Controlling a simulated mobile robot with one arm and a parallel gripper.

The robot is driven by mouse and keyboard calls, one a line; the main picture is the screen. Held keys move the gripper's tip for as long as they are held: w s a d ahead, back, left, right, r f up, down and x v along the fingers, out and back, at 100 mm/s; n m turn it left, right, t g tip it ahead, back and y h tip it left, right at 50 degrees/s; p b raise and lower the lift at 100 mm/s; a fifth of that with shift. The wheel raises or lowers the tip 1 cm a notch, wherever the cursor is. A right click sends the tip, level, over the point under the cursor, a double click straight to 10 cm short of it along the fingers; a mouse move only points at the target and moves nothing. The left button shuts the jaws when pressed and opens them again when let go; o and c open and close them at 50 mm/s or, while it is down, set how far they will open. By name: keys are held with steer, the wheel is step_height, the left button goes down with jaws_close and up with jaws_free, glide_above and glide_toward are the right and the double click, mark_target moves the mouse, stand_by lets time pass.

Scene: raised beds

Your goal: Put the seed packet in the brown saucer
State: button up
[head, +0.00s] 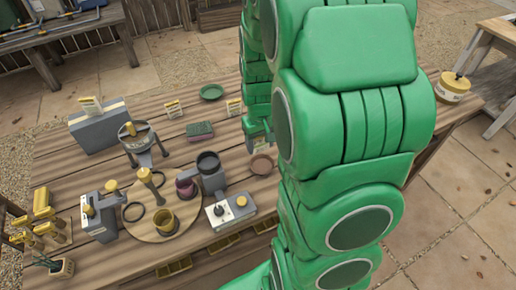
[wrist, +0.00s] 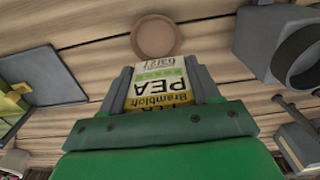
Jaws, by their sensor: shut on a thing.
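The seed packet (wrist: 156,84), cream and yellow with a green band and the word PEA, is between the fingers of my gripper (wrist: 160,78) in the wrist view. My gripper is shut on it. The brown saucer (wrist: 155,36) is a plain round dish just beyond the packet's far end in that view; it looks empty. In the head view the brown saucer (head: 262,165) lies on the wooden table, partly beside my green arm. My gripper (head: 259,138) is just behind it there and above the table, its fingers and the packet mostly hidden.
A green saucer (head: 211,92) and a green block (head: 200,130) lie farther back on the table. A grey device with a dark round cup (head: 208,162) and a white-topped grey box (head: 230,208) stand left of the brown saucer. A round board (head: 155,229) holds several items.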

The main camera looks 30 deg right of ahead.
steer(key=shift+w+d+f, duration=0.2)
steer(key=shift+w+f, duration=0.5)
steer(key=shift+f, duration=0.25)
steer(key=shift+w+d+f, duration=0.15)
steer(key=shift+w+f, duration=0.55)
steer(key=shift+f, duration=1.65)
steer(key=shift+f, duration=0.5)
steer(key=o, duration=1)
steer(key=shift+o, duration=0.2)
steer(key=shift+r, duration=0.1)
